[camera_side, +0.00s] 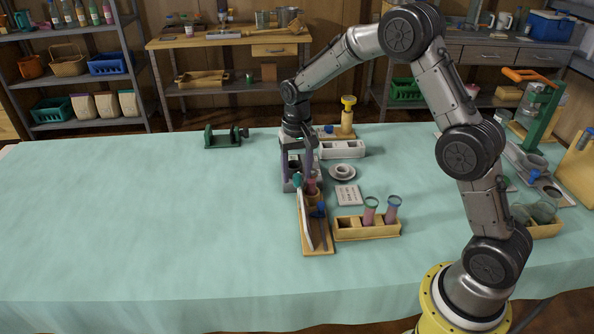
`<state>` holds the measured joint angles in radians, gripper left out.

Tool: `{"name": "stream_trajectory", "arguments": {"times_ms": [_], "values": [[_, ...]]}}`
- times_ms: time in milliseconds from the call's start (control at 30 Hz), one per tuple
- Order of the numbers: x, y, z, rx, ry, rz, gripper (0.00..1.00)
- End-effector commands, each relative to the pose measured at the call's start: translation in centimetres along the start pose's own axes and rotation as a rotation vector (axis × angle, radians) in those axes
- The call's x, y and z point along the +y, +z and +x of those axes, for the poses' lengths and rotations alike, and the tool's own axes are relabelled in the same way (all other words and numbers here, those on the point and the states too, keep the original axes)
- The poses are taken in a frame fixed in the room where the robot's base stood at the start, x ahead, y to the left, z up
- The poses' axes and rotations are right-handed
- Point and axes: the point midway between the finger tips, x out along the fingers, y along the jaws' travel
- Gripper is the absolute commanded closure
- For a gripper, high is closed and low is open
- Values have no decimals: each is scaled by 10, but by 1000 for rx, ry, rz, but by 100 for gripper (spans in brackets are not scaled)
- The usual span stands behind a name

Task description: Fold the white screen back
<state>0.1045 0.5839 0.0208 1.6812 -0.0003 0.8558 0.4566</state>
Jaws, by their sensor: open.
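The white screen (305,222) looks like a thin upright panel. It stands along the left side of a narrow wooden board (318,250), near the middle of the table. A pink jar (312,184) and a blue-topped dark tool (321,213) stand close to its right. My gripper (298,172) points down just behind the far end of the screen, with its fingers apart. It overlaps a grey stand (289,187) in this view. I cannot tell whether a finger touches the screen or the stand.
A wooden rack (367,235) with two pink jars is right of the board. A white card (348,195), a grey ring-shaped dish (342,172) and a white tray (342,149) lie behind it. A green device (226,138) is at the back left. The left of the table is clear.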

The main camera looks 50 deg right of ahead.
Motion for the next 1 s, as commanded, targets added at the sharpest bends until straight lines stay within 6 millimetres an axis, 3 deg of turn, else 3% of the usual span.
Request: {"name": "stream_trajectory", "arguments": {"times_ms": [200, 533, 1000], "values": [[0, 0, 0, 0, 0, 0, 43], [0, 0, 0, 0, 0, 0, 100], [2, 1, -1, 1, -1, -49, 100]]}}
